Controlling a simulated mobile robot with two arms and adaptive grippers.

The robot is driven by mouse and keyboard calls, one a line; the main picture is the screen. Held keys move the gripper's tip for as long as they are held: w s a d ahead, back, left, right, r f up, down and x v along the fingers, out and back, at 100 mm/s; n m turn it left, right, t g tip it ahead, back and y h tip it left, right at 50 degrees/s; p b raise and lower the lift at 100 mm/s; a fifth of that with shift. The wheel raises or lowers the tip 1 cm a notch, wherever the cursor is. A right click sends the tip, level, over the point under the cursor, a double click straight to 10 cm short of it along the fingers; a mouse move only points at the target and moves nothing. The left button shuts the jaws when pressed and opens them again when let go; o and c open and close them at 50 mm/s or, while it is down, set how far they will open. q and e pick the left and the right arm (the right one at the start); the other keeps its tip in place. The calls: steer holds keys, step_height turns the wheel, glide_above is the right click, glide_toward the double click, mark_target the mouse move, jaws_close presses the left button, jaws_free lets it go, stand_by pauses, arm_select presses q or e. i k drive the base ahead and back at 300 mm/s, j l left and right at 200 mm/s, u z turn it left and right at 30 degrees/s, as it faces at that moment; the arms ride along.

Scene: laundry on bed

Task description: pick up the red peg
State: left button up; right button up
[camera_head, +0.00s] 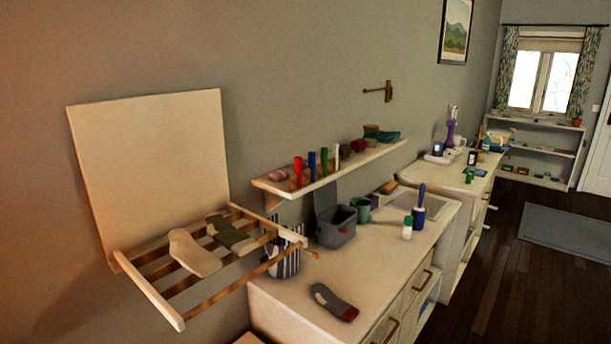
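The red peg (298,172) stands upright near the left end of the wall shelf (332,168). To its right on the same shelf stand a blue peg (312,165), a green peg (324,161) and a white peg (336,157), in a row. The lower ends of the pegs sit on or in small brownish pieces that are too small to make out clearly. Neither of my grippers shows in the head view.
A wooden drying rack (160,320) with socks juts from the wall at left. Below the shelf, a dresser (285,310) carries a grey box (335,232), a sock (334,302), a green cup (361,209) and bottles. Open floor (500,270) lies at right.

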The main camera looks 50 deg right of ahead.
mark_target(298, 162)
steer(key=z, duration=1.6)
steer(key=k+l, duration=0.1)
steer(key=l+u, duration=0.05)
